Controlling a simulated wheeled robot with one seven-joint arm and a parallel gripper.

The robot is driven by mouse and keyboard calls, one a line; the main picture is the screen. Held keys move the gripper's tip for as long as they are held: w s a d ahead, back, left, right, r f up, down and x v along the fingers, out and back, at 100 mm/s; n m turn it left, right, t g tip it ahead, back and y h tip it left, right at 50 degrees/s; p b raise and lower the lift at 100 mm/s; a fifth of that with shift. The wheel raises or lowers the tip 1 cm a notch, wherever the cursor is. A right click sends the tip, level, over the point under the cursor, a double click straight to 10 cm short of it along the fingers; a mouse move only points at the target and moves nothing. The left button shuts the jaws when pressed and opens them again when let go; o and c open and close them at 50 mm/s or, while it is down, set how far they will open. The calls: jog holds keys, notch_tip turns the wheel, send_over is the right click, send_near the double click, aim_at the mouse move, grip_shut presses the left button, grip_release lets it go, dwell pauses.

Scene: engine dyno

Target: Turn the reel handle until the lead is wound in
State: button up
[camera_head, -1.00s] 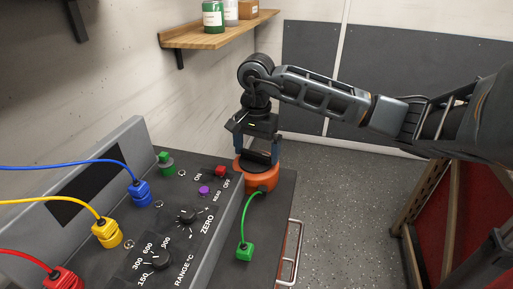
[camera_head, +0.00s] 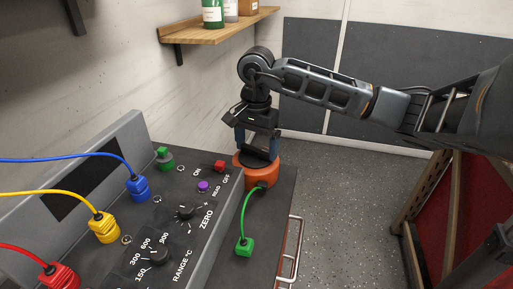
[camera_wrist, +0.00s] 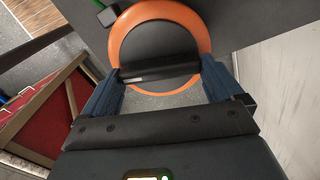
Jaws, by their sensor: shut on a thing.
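The reel is an orange round drum (camera_head: 242,169) with a dark top, at the far end of the dark bench top. In the wrist view its orange rim (camera_wrist: 205,37) rings a dark disc with a black bar handle (camera_wrist: 160,70) across it. My gripper (camera_wrist: 160,82) is over the reel, its two blue-grey fingers shut on the ends of the bar. In the head view my gripper (camera_head: 257,145) points down onto the reel. The green lead (camera_head: 245,211) runs from the reel's near side to a green plug (camera_head: 244,247) on the bench top, with some lead outside the drum.
A sloped instrument panel (camera_head: 165,225) with knobs and blue, yellow and red plugs stands left of the reel. A wooden shelf (camera_head: 222,27) with containers hangs above on the wall. A metal rail (camera_head: 291,250) lines the bench's right edge. Open floor lies right of it.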

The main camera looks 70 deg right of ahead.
aim_at(257, 148)
jog(key=m+b, duration=0.1)
jog(key=b, duration=0.1)
jog(key=m+b, duration=0.4)
jog(key=shift+s+f+b, duration=0.1)
jog(key=shift+f+b, duration=0.2)
jog(key=shift+b, duration=0.1)
jog(key=m+b, duration=0.5)
jog(key=b, duration=0.1)
jog(key=shift+a, duration=0.1)
jog(key=m+b, duration=0.5)
jog(key=b, duration=0.1)
jog(key=shift+a+m, duration=0.1)
jog(key=shift+m, duration=0.3)
jog(key=m+b, duration=0.2)
jog(key=m, duration=0.1)
jog(key=m+b, duration=0.1)
jog(key=shift+a+r+m+b, duration=0.1)
jog(key=shift+r+m+b, duration=0.15)
jog(key=shift+m+b, duration=0.15)
jog(key=shift+r, duration=0.1)
jog(key=o, duration=0.7)
jog(key=shift+r+p, duration=0.3)
jog(key=shift+r, duration=3.6)
